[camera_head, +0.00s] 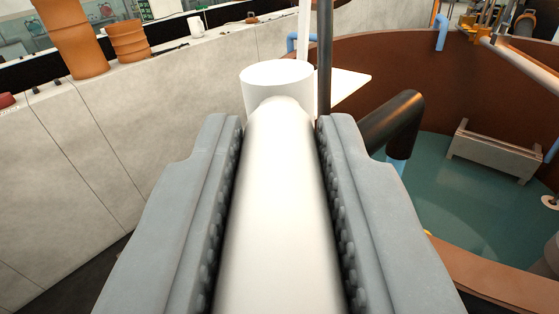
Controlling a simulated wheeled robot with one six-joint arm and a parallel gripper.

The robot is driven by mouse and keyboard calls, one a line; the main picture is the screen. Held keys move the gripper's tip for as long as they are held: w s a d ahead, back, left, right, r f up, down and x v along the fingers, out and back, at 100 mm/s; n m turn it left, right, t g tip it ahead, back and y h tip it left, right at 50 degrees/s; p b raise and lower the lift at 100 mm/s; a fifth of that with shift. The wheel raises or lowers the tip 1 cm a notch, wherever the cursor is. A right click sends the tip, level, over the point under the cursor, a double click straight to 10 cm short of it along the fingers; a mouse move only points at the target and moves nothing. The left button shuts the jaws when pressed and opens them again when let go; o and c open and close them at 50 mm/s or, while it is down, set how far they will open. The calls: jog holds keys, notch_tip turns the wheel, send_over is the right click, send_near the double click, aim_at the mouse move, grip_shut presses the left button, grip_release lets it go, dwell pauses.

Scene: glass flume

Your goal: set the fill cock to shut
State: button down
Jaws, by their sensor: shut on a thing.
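The fill cock's white handle (278,200) is a thick round bar that fills the middle of the head view. It runs away from me to a white upright cylinder (277,85), which looks like the cock's hub. My gripper (279,122) has its two grey ribbed jaws on either side of the bar and is shut on it. A dark spout (393,120) bends down to the right of the hub. A short light blue piece, perhaps water, shows under its mouth. The handle's near end is out of view, and no shut mark shows.
A brown-walled tank (380,65) with teal water (455,205) lies to the right, with a grey bench-like block (505,150) in it. A pale wall (90,140) runs along the left, with orange drums (72,38) on top. A dark upright pole (324,60) stands just behind the hub.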

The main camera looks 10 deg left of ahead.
aim_at(307, 104)
jog(key=shift+w+d+n+g+y, duration=0.15)
jog(key=shift+n+y, duration=0.1)
jog(key=shift+y, duration=0.2)
jog(key=shift+s+d+n+g+y, duration=0.1)
jog(key=shift+d+n+y, duration=0.15)
jog(key=shift+y, duration=0.25)
jog(key=shift+w+d+n+g+y, duration=0.1)
jog(key=shift+n+y, duration=0.2)
jog(key=shift+y, duration=0.15)
jog(key=shift+w+d+n+g+y, duration=0.25)
jog(key=shift+d+n+g+y, duration=0.25)
jog(key=shift+n+g+y, duration=0.75)
jog(key=shift+w+d+n+g+y, duration=0.4)
jog(key=shift+n+y, duration=0.55)
jog(key=shift+y, duration=0.65)
jog(key=shift+w+d+n+g+y, duration=0.15)
jog(key=shift+d+n+g+y, duration=0.4)
jog(key=shift+n+g+y, duration=0.7)
jog(key=shift+y, duration=0.4)
jog(key=c, duration=1.2)
grip_release()
jog(key=shift+c, duration=0.2)
jog(key=shift+d, duration=0.1)
jog(key=v, duration=1.7)
jog(key=shift+s, duration=0.15)
